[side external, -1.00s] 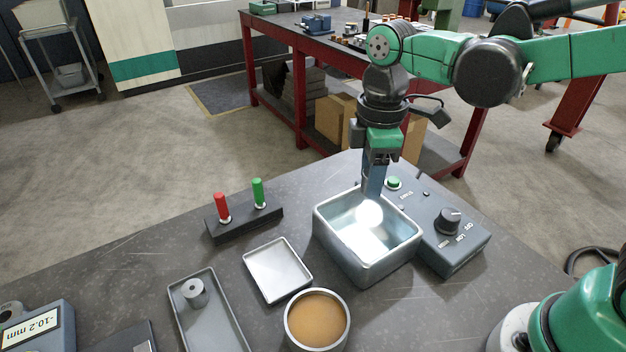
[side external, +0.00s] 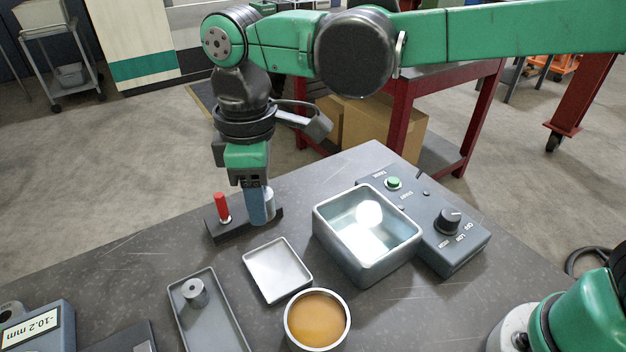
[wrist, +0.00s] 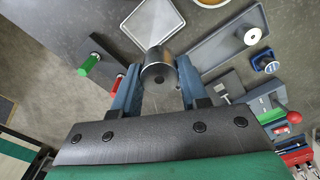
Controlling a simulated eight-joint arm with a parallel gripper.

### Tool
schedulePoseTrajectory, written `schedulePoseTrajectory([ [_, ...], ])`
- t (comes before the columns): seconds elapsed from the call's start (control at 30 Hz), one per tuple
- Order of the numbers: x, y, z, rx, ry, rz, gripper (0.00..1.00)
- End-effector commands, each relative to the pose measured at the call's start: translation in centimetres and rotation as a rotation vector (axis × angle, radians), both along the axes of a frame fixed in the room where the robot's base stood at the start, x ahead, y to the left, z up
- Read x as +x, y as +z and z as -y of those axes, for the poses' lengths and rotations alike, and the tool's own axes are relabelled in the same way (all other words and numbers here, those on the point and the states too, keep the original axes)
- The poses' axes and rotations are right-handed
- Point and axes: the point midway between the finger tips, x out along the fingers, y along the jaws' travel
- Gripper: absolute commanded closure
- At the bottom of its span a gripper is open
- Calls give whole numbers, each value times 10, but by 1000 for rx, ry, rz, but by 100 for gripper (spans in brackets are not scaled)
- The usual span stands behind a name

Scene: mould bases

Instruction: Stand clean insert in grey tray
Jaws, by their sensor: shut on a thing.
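My gripper (side external: 262,212) is shut on a metal cylindrical insert (wrist: 159,68). In the wrist view the insert sits between the two blue fingers, with a dark hole in its visible end. In the side view the gripper points down and holds the insert in front of the green peg's place on the peg block. The long grey tray (side external: 222,331) lies at the front left, apart from the gripper. Another small grey insert (side external: 195,292) stands upright at its far end. The tray also shows in the wrist view (wrist: 217,50).
A shallow square tray (side external: 277,268) and a round tub of tan material (side external: 317,318) lie nearby. An open metal tank (side external: 366,265) with a bright glare stands beside a control box (side external: 462,251). A black block holds a red peg (side external: 222,207). A readout (side external: 32,331) is at the front left.

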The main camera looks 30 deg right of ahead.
Motion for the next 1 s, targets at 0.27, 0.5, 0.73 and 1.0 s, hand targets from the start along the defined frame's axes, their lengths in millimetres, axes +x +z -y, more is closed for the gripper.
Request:
schedulePoseTrajectory([
  [0.27,-34,-58,-90,0,5,1,100],
  [0.5,-47,-76,-109,0,-1,1,100],
  [0.73,-47,-92,-109,0,-2,1,100],
  [1.0,-46,-118,-108,0,-2,1,100],
])
